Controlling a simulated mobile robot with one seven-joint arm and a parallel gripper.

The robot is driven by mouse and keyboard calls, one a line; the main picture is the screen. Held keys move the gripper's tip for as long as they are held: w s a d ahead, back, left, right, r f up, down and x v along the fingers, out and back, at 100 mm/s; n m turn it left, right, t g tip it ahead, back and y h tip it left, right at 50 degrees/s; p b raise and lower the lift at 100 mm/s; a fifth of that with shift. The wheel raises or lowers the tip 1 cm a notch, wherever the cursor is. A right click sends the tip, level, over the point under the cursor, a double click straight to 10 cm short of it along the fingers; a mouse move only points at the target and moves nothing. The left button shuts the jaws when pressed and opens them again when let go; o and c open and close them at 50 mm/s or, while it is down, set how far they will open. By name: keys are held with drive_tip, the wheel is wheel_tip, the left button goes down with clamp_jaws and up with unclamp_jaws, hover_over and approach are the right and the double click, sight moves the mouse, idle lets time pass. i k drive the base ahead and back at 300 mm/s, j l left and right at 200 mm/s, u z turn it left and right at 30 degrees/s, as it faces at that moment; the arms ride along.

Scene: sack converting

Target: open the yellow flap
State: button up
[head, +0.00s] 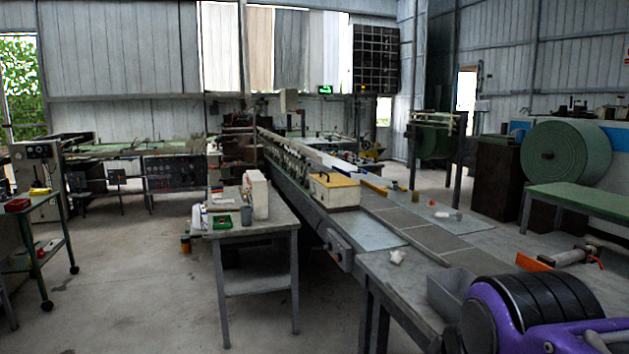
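The yellow flap (334,181) is most likely the yellow top of a small pale box (335,197) standing on the long machine line, near the middle of the head view. It lies flat across the box top, so it looks closed. A small dark detail shows on it, too small to make out. The inside of the box is hidden. My gripper is not in view; only a purple and black part of my arm shows at the bottom right, well apart from the box.
A grey table (258,225) with a white carton (256,194) and small items stands left of the machine line. A white crumpled piece (397,257) lies on the nearer machine surface. A green bench (580,202) and large green roll (565,153) stand right.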

sight(333, 175)
drive_tip(key=i+j, duration=0.75)
drive_tip(key=i, duration=0.2)
drive_tip(key=i+j+z, duration=0.1)
drive_tip(key=i+j, duration=0.6)
drive_tip(key=i, duration=0.2)
drive_tip(key=i+j, duration=0.8)
drive_tip(key=i+z, duration=0.05)
drive_tip(key=i, duration=0.1)
